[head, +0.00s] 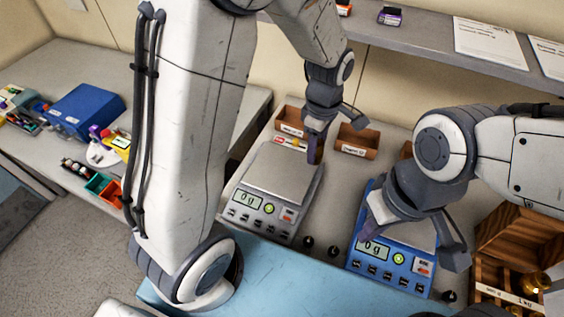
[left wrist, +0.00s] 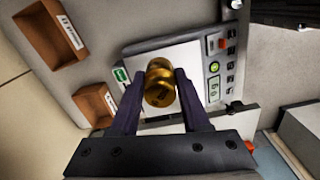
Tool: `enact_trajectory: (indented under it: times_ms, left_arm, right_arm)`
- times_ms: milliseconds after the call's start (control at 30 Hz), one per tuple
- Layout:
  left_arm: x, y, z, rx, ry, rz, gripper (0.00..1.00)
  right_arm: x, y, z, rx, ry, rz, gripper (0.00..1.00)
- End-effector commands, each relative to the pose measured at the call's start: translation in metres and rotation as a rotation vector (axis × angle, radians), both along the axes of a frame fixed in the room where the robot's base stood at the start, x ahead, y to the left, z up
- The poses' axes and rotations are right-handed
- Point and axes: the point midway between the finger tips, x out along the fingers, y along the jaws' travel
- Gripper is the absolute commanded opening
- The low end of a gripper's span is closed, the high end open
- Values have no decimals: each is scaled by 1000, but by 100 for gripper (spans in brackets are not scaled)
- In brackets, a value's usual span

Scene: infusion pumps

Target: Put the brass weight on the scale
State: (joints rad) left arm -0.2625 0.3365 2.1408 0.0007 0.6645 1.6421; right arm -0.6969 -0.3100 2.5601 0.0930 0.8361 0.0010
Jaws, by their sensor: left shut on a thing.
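My left gripper (head: 314,150) is shut on the brass weight (left wrist: 160,82), which shows between the fingers in the left wrist view. The blue scale (head: 392,268) stands to the right and also reads 0 g. My right gripper (head: 415,243) is open over the blue scale, its fingers spread, with nothing seen between them.
A wooden box (head: 508,232) with brass pieces (head: 535,283) stands at the right. Brown bins (head: 357,141) sit behind the scales, below a shelf (head: 420,50). Small dark knobs (head: 308,242) lie in front of the scales. A blue case (head: 85,110) is at the far left.

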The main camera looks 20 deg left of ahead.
Motion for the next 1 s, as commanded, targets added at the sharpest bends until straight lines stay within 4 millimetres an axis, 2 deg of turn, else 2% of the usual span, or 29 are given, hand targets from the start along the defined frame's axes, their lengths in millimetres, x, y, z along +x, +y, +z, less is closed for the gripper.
enact_trajectory:
  times_ms: [33,200,400,567,833,1000]
  left_arm:
    - [0,14,-5,1,6,8,0]
    - [1,51,-27,1,5,7,0]
    - [3,82,-47,0,1,2,0]
    - [4,89,-54,0,0,-2,0]
    - [3,89,-86,0,3,-3,0]
    - [4,89,-93,0,-2,-3,0]
  right_arm:
    - [0,0,6,0,0,0,0]
    - [0,0,15,0,0,-1,0]
    - [0,0,22,0,0,-1,0]
    - [0,0,24,0,0,-1,0]
    - [0,0,33,0,0,-2,0]
    - [0,0,34,0,0,-2,0]
